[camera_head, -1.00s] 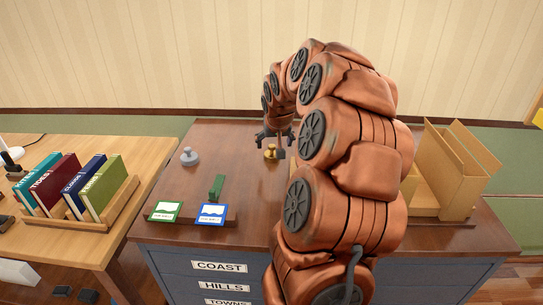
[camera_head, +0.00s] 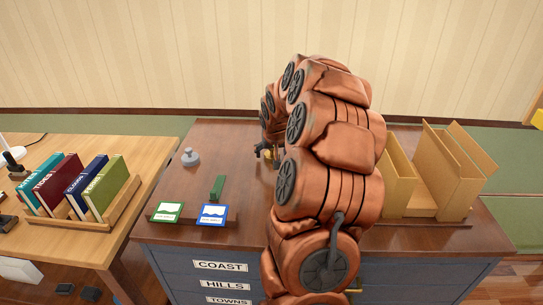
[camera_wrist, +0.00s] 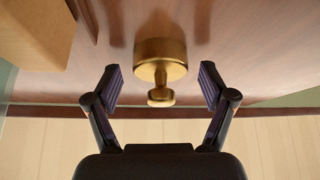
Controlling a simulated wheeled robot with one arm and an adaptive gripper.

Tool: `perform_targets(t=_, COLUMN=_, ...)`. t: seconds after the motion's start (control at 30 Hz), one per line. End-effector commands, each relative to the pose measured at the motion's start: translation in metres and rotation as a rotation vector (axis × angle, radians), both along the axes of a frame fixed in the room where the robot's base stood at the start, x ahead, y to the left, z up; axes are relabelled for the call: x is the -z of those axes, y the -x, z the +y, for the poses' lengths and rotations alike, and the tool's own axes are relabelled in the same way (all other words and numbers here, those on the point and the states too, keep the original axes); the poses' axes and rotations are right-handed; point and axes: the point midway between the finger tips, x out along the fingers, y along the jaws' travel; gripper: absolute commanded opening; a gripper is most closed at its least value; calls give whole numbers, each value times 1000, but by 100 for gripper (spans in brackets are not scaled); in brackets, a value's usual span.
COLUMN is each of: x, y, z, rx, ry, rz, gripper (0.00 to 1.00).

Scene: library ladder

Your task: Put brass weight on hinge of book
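The brass weight (camera_wrist: 160,62), a gold cylinder with a knob, stands on the brown desk top in the wrist view. My gripper (camera_wrist: 160,88) is open, with one finger on each side of the weight's knob end and visible gaps between. In the head view my gripper (camera_head: 265,152) is low over the desk, mostly hidden by my arm, and the weight is largely hidden there. Several upright books stand in a wooden rack at left, among them a teal book (camera_head: 43,183), a maroon book (camera_head: 60,184) and a green book (camera_head: 106,188). I cannot tell which book is meant.
A grey weight (camera_head: 190,157) stands at the desk's back left. A small green block (camera_head: 217,187) and green and blue cards (camera_head: 212,214) are near the front. A tan divided holder (camera_head: 433,180) stands at right. The desk's left middle is clear.

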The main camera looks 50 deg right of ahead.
Motion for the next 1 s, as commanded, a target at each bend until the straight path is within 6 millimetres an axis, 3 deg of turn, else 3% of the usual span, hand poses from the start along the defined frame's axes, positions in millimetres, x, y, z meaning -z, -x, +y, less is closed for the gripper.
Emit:
perform_targets(t=0.07, x=0, y=0, z=0, rx=0, ry=0, rz=0, gripper=71)
perform_targets(t=0.73, x=0, y=0, z=0, rx=0, ry=0, rz=0, gripper=2)
perform_targets(t=1.0, x=-1, y=0, z=0, rx=0, ry=1, rz=-1, gripper=0)
